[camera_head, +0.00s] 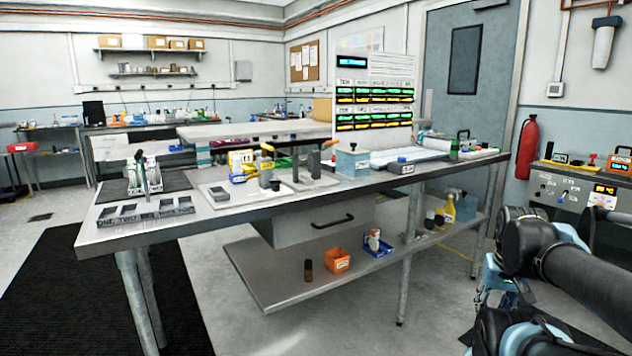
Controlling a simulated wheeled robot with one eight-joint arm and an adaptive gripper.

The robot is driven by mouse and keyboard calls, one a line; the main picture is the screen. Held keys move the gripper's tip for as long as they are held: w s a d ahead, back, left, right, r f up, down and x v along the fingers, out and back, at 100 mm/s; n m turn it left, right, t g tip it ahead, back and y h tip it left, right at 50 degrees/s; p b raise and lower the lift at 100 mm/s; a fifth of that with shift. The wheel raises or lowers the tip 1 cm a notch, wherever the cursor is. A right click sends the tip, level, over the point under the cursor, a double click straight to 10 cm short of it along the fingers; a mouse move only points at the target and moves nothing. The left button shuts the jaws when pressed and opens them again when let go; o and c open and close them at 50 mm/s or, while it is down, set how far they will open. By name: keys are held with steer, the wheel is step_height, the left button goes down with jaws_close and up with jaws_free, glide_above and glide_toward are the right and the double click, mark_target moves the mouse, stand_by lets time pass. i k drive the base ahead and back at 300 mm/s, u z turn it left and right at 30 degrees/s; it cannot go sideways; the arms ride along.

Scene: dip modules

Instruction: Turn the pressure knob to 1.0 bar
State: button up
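A pale control panel (577,202) faces me at the right edge. It carries small dark knobs or switches and a lit orange display (604,189). The labels and digits are too small to read, so I cannot tell which control is the pressure knob or where it points. Parts of my black and blue arm fill the lower right and stand in front of the panel's lower side. I cannot make out my gripper's fingers in this view.
A long steel bench (240,214) with tools, trays and a colored rack (375,100) stands in the middle. A fire extinguisher (527,148) hangs beside the grey door (462,105). A black mat (60,290) lies at left. The floor between bench and arm is mostly clear.

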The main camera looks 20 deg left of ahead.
mark_target(275, 184)
steer(key=z, duration=0.8)
steer(key=k, duration=1.45)
steer(key=u, duration=0.85)
steer(key=i, duration=1)
